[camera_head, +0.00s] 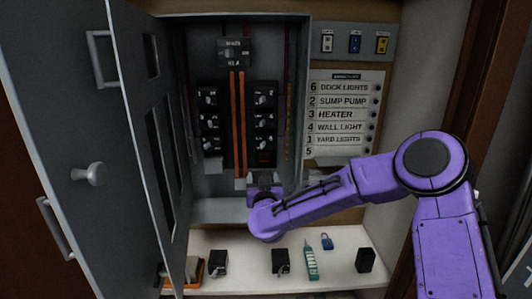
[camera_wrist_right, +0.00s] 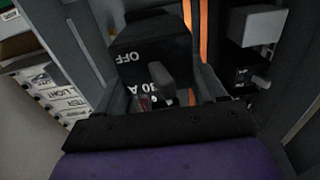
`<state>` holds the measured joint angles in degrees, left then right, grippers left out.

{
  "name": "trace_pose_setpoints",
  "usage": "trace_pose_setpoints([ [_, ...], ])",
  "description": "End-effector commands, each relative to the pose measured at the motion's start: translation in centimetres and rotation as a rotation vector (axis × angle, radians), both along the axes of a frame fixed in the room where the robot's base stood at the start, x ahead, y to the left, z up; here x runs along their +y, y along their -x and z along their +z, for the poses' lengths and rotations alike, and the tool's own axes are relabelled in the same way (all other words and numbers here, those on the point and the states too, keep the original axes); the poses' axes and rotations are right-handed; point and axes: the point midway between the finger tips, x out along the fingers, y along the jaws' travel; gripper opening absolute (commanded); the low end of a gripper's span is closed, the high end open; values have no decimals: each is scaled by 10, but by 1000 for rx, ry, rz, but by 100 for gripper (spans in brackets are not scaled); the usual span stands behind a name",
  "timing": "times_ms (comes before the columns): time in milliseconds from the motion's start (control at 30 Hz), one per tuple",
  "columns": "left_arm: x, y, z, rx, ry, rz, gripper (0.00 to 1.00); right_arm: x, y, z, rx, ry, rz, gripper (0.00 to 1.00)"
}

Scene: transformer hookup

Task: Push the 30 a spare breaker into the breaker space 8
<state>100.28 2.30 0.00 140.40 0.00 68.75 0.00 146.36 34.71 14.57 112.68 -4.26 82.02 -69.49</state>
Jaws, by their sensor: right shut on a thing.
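My right gripper (camera_head: 264,180) is at the lower end of the right breaker column in the open panel (camera_head: 206,210). In the right wrist view it is shut on the 30 A spare breaker (camera_wrist_right: 145,45), a black block marked "OFF" and "30 A" with a grey toggle. The breaker is close to the orange bus bar (camera_wrist_right: 195,15); I cannot tell whether it is seated. In the head view, my gripper and wrist mostly hide the breaker and the space at the column's bottom. Breaker space 8 cannot be read. My left gripper is not in view.
Mounted breakers (camera_head: 264,120) sit just above my right gripper. The open panel door (camera_head: 150,110) stands at left. The shelf (camera_head: 240,250) below holds loose black breakers (camera_head: 280,261), a teal tester (camera_head: 312,262) and a blue padlock (camera_head: 327,241). A circuit label card (camera_head: 344,113) is at right.

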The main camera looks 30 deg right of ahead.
Motion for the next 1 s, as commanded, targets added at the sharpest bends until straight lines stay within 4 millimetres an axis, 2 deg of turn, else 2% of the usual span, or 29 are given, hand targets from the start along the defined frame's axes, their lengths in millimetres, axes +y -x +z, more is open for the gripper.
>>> trace_pose_setpoints([
  [33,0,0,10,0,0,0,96,-7,-2,15,-2,0,-16,37],
  [100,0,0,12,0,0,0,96,-13,-4,21,1,1,-30,37],
  [400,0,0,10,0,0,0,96,-15,-6,21,0,2,-34,37],
  [567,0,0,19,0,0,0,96,-12,-2,24,2,1,-32,37],
  [1000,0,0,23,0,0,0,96,-38,-44,21,0,-1,-33,37],
])
